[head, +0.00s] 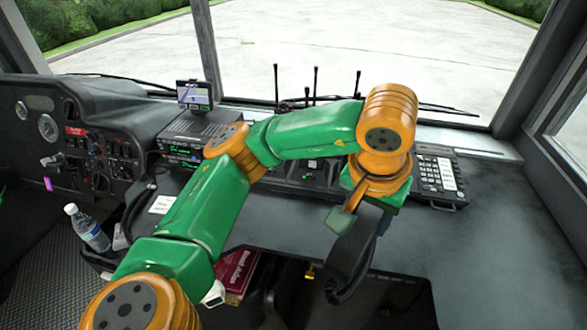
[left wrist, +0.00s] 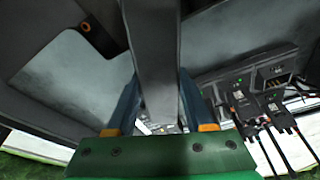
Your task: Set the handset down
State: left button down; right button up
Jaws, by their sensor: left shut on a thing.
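My left gripper (head: 372,222) is shut on a dark handset (head: 352,250) and holds it out over the right part of the dark console. The handset hangs with its long side steeply tilted, and a coiled cord (head: 343,292) shows at its lower end. In the left wrist view the grey handset (left wrist: 157,70) runs between the two blue fingers. A desk phone unit (head: 440,178) with a white keypad stands just right of my wrist; part of it is hidden behind my arm. My right gripper is not in view.
Radios with antennas (head: 307,172) stand in the middle of the console behind my arm. A stacked radio (head: 185,138) with a small screen (head: 194,95) is to the left. A water bottle (head: 88,229) stands low left. The console top (head: 480,230) at right is clear.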

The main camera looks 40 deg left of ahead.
pick_arm(q)
jog(key=w+a+f, duration=0.2)
jog(key=a+f, duration=0.1)
jog(key=f, duration=0.1)
jog(key=w+a+f+p, duration=0.1)
jog(key=w+a+f, duration=0.1)
jog(key=a+f, duration=0.2)
jog(key=w+a+f, duration=0.2)
jog(key=a+f, duration=0.2)
jog(key=shift+w+a+f+p, duration=0.2)
jog(key=shift+w+f+p, duration=0.15)
jog(key=shift+f, duration=0.1)
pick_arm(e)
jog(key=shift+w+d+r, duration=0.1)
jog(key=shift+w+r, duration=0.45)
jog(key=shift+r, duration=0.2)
pick_arm(q)
jog(key=shift+f+b, duration=0.3)
jog(key=shift+b, duration=0.15)
jog(key=c, duration=0.7)
grip_release()
jog(key=shift+f, duration=0.1)
jog(key=o, duration=0.4)
jog(key=shift+s, duration=0.1)
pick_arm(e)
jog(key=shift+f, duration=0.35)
